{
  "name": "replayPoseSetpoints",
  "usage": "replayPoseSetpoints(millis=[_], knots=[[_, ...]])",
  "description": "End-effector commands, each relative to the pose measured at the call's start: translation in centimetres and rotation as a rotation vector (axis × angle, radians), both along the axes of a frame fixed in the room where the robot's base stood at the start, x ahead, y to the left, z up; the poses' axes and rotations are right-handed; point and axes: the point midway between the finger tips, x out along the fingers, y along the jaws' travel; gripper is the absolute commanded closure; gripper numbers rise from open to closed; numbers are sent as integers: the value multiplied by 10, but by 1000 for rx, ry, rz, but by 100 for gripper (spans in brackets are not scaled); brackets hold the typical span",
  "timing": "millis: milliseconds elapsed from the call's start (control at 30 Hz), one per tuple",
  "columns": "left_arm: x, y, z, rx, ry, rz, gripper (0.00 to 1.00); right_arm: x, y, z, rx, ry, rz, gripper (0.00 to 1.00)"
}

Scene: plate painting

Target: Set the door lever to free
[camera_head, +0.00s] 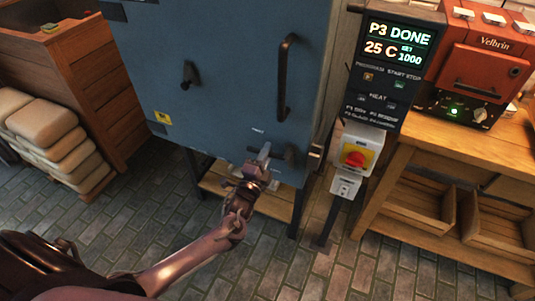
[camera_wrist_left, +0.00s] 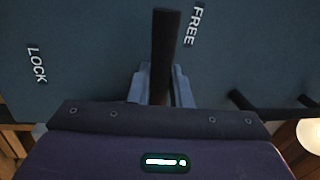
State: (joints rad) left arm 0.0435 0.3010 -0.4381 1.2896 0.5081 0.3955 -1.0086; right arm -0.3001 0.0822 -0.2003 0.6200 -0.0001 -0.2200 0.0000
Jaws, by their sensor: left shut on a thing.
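The door lever (camera_wrist_left: 165,45) is a dark bar on the blue kiln door (camera_head: 215,70). In the left wrist view it points up, its tip just beside the FREE label (camera_wrist_left: 194,27) and well away from the LOCK label (camera_wrist_left: 37,65). My left gripper (camera_wrist_left: 161,88) is shut on the lever, one finger on each side of its lower part. In the head view my left gripper (camera_head: 263,158) is at the door's lower edge and mostly hides the lever. My right gripper is not in view.
The door has a long vertical handle (camera_head: 285,80) and a small dark knob (camera_head: 188,75). To the right are a control panel (camera_head: 390,70) reading P3 DONE, 25 C, a red switch (camera_head: 354,157) and a wooden bench (camera_head: 440,170). Stacked pale bags (camera_head: 45,130) lie left. The brick floor ahead is clear.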

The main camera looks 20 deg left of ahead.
Motion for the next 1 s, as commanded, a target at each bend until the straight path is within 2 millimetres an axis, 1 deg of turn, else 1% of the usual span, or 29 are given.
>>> replayPoseSetpoints(millis=[33, 300, 833, 867, 967, 1000], knots=[[2, 2, 6, 26, -7, 3, 100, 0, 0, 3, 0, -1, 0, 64], [2, 2, 11, 111, -10, 6, 100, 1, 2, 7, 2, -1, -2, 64], [2, 2, 13, 132, -14, 5, 100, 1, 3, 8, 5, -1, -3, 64], [2, 2, 13, 132, -14, 5, 78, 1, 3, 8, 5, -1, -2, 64], [2, 2, 12, 131, -13, 5, 65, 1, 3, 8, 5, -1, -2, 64], [2, 2, 12, 131, -12, 5, 63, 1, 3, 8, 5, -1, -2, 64]])
